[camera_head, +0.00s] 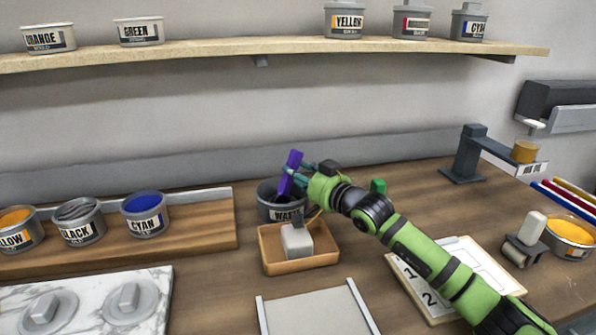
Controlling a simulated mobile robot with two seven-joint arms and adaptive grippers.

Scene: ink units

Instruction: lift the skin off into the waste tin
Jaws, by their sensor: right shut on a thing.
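The waste tin (284,214), dark grey with a partly covered "WAS..." label, stands behind a small wooden tray. My right gripper (290,172) is shut on a purple, flat, bar-like tool (294,160), held tilted over the waste tin. Its lower end is at the tin's mouth; whether it touches the inside cannot be told. No ink skin can be made out; the tin's inside is mostly hidden by the gripper. Open tins of yellow (17,229), black (80,221) and cyan (145,214) stand on the wooden riser at the left. My left gripper is out of view.
The wooden tray (272,265) holds a pale block (297,241). A marble slab (85,290) with two grey lidlike pieces lies front left. A numbered board (432,300) lies under my right arm. A dark stand (468,155) and an open orange-yellow tin (570,236) are right.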

